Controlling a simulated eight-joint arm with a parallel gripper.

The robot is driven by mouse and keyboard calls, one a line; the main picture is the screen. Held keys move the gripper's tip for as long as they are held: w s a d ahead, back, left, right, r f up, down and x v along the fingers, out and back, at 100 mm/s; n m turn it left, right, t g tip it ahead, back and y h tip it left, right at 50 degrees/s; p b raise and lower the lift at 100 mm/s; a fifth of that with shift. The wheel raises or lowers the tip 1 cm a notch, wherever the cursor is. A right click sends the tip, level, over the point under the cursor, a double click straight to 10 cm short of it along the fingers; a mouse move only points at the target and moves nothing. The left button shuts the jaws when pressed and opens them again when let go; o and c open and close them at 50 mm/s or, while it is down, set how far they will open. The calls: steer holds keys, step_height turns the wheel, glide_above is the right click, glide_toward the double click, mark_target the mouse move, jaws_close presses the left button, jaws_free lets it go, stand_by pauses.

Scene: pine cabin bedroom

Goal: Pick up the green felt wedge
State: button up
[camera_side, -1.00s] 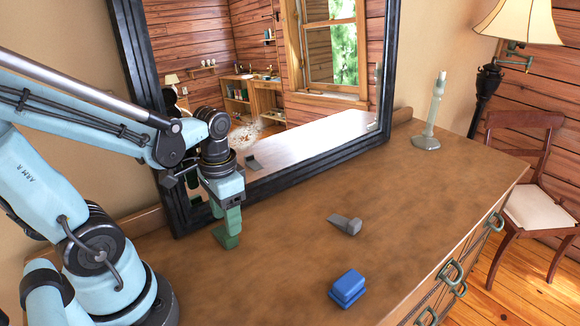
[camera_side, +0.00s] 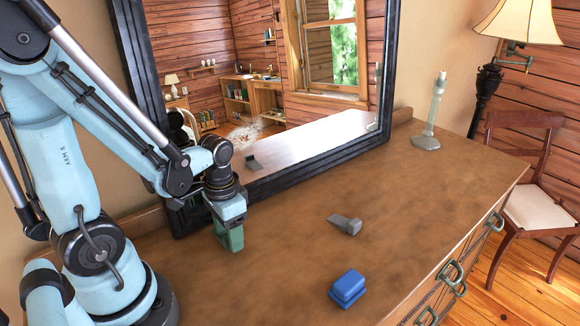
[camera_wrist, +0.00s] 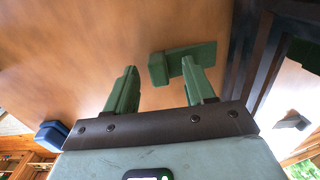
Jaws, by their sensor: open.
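The green felt wedge (camera_wrist: 178,60) lies on the dresser top in the wrist view, with a thick block at its left end and a flatter part to the right. My gripper (camera_wrist: 160,67) has green fingers, open and empty. The block shows between the fingertips, and the right fingertip covers part of the flatter part. I cannot tell whether it touches. In the side view my gripper (camera_side: 230,243) points down, low over the dresser near the mirror. There the wedge is hidden or cannot be told from the green fingers.
The wooden dresser top (camera_side: 285,260) is mostly clear. A grey wedge-shaped piece (camera_side: 345,225) and a blue block (camera_side: 347,287) lie to the right of my gripper. A black-framed mirror (camera_side: 290,180) stands close behind. A pale green candlestick (camera_side: 432,115) stands at the far right end.

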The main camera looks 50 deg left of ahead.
jaws_close()
stand_by(0.3)
steer(key=shift+r, duration=0.2)
steer(key=shift+r, duration=1.2)
steer(key=s+d+r, duration=0.3)
steer(key=d+r, duration=0.5)
steer(key=d, duration=0.3)
steer(key=w+a+f, duration=0.3)
steer(key=a+f, duration=0.1)
steer(key=a, duration=0.5)
steer(key=shift+a+f, duration=0.35)
